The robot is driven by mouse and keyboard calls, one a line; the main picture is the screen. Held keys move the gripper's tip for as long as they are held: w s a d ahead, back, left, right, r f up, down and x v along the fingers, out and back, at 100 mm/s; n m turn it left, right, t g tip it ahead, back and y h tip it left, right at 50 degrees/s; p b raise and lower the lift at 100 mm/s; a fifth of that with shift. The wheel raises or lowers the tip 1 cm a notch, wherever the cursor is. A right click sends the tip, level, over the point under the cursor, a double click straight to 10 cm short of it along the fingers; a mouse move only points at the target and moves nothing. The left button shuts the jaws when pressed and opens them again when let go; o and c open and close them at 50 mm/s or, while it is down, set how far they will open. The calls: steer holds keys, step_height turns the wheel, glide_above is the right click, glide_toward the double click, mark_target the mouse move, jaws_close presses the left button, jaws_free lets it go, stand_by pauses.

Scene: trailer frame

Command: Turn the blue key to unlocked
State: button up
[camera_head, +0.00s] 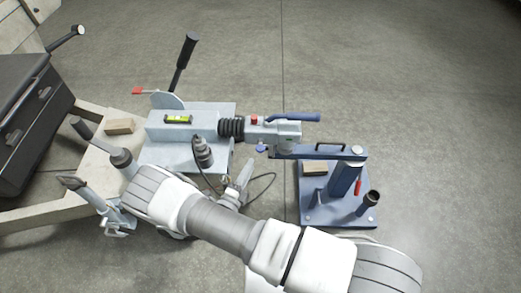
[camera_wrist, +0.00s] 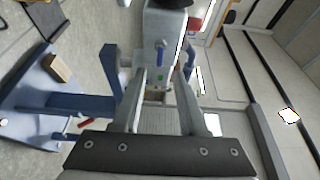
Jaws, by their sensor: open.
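The blue key (camera_head: 261,149) sits low on the near side of the grey trailer coupling (camera_head: 288,131). In the wrist view the blue key (camera_wrist: 161,47) shows upright on the coupling's grey face (camera_wrist: 164,24), with a small green mark beneath it. My gripper (camera_head: 246,168) is below and left of the key in the head view. In the wrist view my gripper (camera_wrist: 160,76) is open, its two fingers pointing toward the coupling face, one on either side of the key's line. The key appears beyond the fingertips; contact cannot be seen.
A blue stand (camera_head: 345,180) with a wooden block (camera_head: 314,168) and a red-handled item is right of my arm. A black-handled lever (camera_head: 184,62), a yellow level (camera_head: 178,119) and a black bellows (camera_head: 231,127) are on the trailer frame. A dark toolbox (camera_head: 30,115) stands at left.

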mark_target(260, 148)
steer(key=b+x, duration=0.1)
steer(key=x, duration=0.8)
steer(key=shift+w+b, duration=0.1)
steer(key=shift+b, duration=0.2)
jaws_close()
